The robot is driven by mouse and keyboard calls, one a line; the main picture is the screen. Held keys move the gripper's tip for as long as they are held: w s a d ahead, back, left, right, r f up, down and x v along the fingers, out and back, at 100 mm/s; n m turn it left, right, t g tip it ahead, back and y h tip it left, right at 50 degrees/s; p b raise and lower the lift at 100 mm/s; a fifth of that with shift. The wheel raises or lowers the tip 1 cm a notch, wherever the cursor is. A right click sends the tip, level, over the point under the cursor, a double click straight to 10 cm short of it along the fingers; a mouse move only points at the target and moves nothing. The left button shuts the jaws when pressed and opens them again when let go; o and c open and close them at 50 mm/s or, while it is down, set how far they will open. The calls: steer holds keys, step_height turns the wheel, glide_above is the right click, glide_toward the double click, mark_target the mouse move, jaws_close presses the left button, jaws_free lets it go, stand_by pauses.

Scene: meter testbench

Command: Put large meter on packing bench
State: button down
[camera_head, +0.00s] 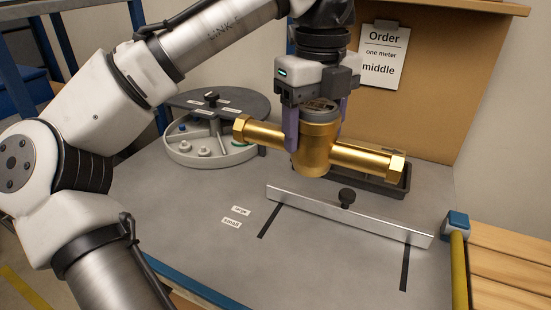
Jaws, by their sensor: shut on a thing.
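A brass meter (318,148) with a round body and two hex-ended pipe arms is in the camera view, right of centre. My gripper (316,128) points down, with its purple fingers on either side of the meter's body, shut on it. The meter appears held above the grey bench top (190,205); the exact gap below it is hard to tell. Its right pipe end overlaps a dark tray (398,187) behind it. The bench is not visibly labelled as the packing bench.
A metal rail (385,220) with a black knob (347,197) lies in front of the meter, near black lines. A round compartment tray (185,152) with a dark lid stands left. An order sheet (385,55) reads "one meter middle". Wooden slats (510,250) are at right.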

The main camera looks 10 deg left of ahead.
mark_target(311, 168)
step_height(311, 168, down, 20)
steer(key=shift+r+b, duration=0.25)
steer(key=shift+b, duration=0.9)
steer(key=shift+c, duration=1.5)
jaws_free()
steer(key=shift+f, duration=0.15)
step_height(311, 168, up, 12)
steer(key=shift+r+p, duration=0.15)
steer(key=shift+p, duration=0.2)
